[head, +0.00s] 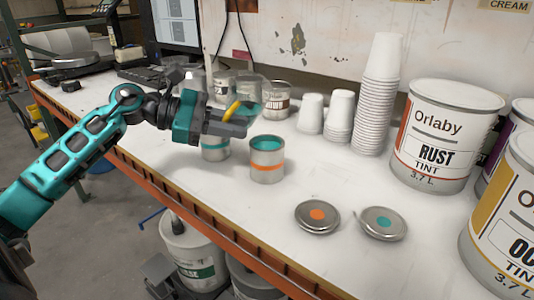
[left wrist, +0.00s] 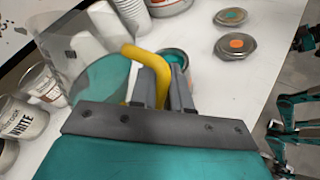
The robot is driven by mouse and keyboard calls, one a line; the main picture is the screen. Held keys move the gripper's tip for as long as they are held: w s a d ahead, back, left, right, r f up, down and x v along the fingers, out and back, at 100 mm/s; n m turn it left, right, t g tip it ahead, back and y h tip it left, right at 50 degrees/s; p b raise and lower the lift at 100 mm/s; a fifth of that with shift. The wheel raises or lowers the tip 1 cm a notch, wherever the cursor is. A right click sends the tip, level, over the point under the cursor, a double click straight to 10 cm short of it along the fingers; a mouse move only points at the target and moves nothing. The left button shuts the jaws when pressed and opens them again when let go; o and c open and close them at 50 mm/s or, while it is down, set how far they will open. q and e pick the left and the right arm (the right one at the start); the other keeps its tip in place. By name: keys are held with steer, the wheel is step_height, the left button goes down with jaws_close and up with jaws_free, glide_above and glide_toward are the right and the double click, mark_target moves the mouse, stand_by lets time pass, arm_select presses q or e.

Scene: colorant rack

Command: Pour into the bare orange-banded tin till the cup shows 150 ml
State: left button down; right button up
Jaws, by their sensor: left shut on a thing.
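My left gripper (head: 240,127) is shut on the yellow handle (head: 232,108) of a clear cup (head: 262,90). The handle also shows between the jaws in the left wrist view (left wrist: 131,60). Teal liquid (left wrist: 106,76) is in the cup, which looks tilted; its scale cannot be read. The orange-banded tin (head: 267,167) stands open on the bench, just below and right of the gripper, with teal inside. It shows beyond the jaws in the left wrist view (left wrist: 174,56). No falling stream is visible. A teal-banded tin (head: 215,152) is partly hidden under the gripper.
An orange-dotted lid (head: 317,217) and a teal-dotted lid (head: 383,223) lie in front. White cups (head: 378,100) and a large RUST tin (head: 440,135) stand right. Several small tins (head: 277,100) stand behind. The bench's front edge (head: 200,212) is near.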

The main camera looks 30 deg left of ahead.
mark_target(231, 93)
arm_select(q)
steer(key=a+r+n+h, duration=0.2)
steer(key=r, duration=0.1)
steer(key=w+a+r+n+h+b, duration=0.1)
steer(key=h, duration=0.1)
steer(key=shift+r+n, duration=0.3)
steer(key=shift+n, duration=0.1)
steer(key=shift+r, duration=0.6)
step_height(231, 93, up, 4)
steer(key=shift+f+p, duration=0.1)
steer(key=shift+p, duration=0.85)
arm_select(e)
steer(key=shift+w+a+r, duration=0.1)
steer(key=shift+w+r, duration=0.05)
steer(key=shift+r, duration=0.35)
steer(key=shift+w+a+r, duration=0.1)
steer(key=shift+r, duration=0.4)
steer(key=shift+s, duration=0.1)
